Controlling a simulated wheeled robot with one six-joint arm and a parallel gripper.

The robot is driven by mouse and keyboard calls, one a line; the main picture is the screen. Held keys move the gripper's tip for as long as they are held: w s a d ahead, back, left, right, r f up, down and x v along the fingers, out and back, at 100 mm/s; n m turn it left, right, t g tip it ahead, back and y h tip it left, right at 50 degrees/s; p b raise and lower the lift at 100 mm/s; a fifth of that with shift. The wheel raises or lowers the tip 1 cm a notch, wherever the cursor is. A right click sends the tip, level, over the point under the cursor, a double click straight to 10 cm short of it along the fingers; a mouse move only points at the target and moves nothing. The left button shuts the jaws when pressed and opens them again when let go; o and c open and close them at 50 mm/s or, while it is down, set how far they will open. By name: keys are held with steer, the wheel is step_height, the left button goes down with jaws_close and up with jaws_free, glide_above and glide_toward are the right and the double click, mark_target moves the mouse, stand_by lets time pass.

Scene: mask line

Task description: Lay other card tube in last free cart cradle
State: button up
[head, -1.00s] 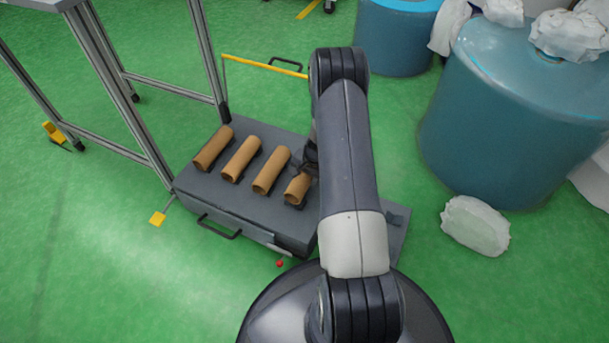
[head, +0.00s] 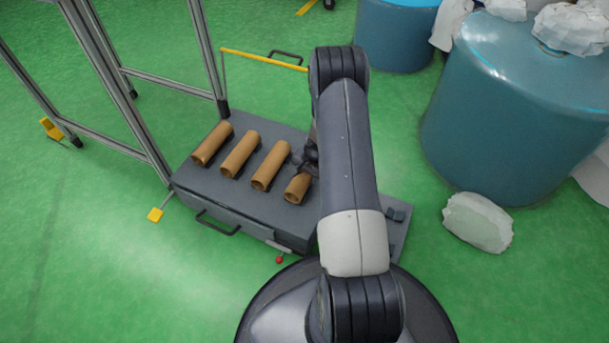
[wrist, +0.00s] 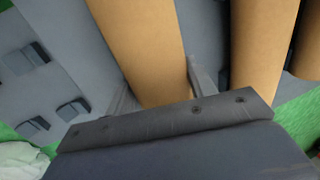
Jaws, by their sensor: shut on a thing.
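Several brown card tubes lie in a row on the grey cart (head: 190,182), including a left one (head: 212,144), a second (head: 240,154) and a third (head: 271,166). The rightmost card tube (head: 298,186) is in my gripper (head: 308,166), partly hidden behind my arm. In the wrist view my gripper (wrist: 160,88) is shut on this tube (wrist: 140,42), a finger on each side. A neighbouring tube (wrist: 262,40) lies close to the right finger. The tube is level with the row. Its underside is hidden, so I cannot tell whether it touches its cradle.
Small dark blocks (wrist: 72,110) stand on bare cart surface at the wrist view's left. A metal frame (head: 135,110) rises left of the cart. Large blue drums (head: 510,110) and a crumpled white bundle (head: 478,222) are on the right. Open green floor lies left.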

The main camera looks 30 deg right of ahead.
steer(key=shift+f, duration=0.2)
steer(key=o, duration=1.1)
steer(key=p+v, duration=0.4)
steer(key=v, duration=0.6)
steer(key=shift+s+r, duration=0.15)
steer(key=shift+r, duration=0.25)
steer(key=shift+f, duration=0.1)
steer(key=b+x, duration=0.4)
steer(key=x, duration=0.7)
steer(key=shift+d+r, duration=0.1)
steer(key=shift+r, duration=0.4)
steer(key=shift+f, duration=0.1)
